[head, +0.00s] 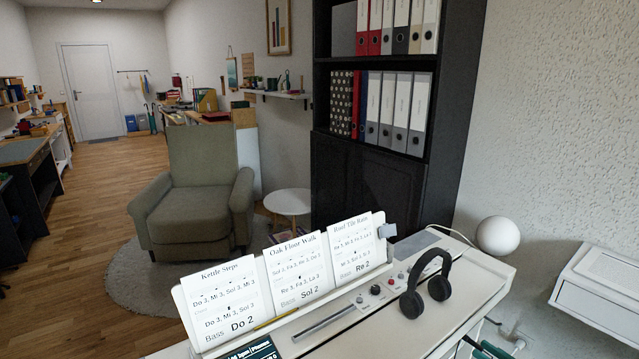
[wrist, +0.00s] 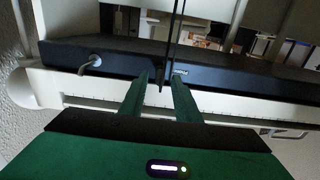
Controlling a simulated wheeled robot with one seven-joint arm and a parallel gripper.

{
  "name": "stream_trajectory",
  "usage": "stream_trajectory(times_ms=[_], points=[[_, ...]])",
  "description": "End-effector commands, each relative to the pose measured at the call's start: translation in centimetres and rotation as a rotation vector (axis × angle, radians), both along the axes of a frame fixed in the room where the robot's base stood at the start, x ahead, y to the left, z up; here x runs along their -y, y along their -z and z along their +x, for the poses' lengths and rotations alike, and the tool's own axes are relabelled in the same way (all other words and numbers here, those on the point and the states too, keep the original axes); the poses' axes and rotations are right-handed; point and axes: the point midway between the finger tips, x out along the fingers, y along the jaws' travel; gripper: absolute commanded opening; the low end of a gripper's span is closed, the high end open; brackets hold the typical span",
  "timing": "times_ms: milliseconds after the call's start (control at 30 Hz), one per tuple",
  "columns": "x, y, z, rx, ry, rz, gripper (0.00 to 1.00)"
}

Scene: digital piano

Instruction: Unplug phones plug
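In the wrist view, my gripper (wrist: 158,79) has its two green fingers apart, tips close to a dark strip along the piano's edge. Thin dark cable strands (wrist: 172,35) come from above and end at a small dark piece, probably the phones plug, between the fingers. I cannot tell whether the fingers touch it. A small pale label (wrist: 181,72) is just right of it, too small to read. In the head view, black headphones (head: 428,285) rest on the right of the white digital piano (head: 420,325); the plug is not visible there.
A grey cable (wrist: 90,62) enters the dark strip left of my fingers. Song sheets (head: 292,270) stand on the piano's rack beside several knobs. A white ball (head: 497,235) is behind the headphones. A white cabinet (head: 605,290) stands at the right wall.

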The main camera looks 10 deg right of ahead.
Motion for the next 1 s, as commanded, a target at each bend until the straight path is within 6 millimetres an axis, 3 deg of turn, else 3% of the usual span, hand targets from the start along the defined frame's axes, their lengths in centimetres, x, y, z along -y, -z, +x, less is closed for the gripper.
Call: stream_trajectory(times_ms=[667, 800, 1000], points=[[-0.26, -0.02, 0.56, 0.001, 0.0, 0.0, 0.3], [-0.26, -0.02, 0.56, 0.001, 0.0, 0.0, 0.0], [-0.28, -0.02, 0.57, 0.001, 0.0, 0.0, 0.0]])
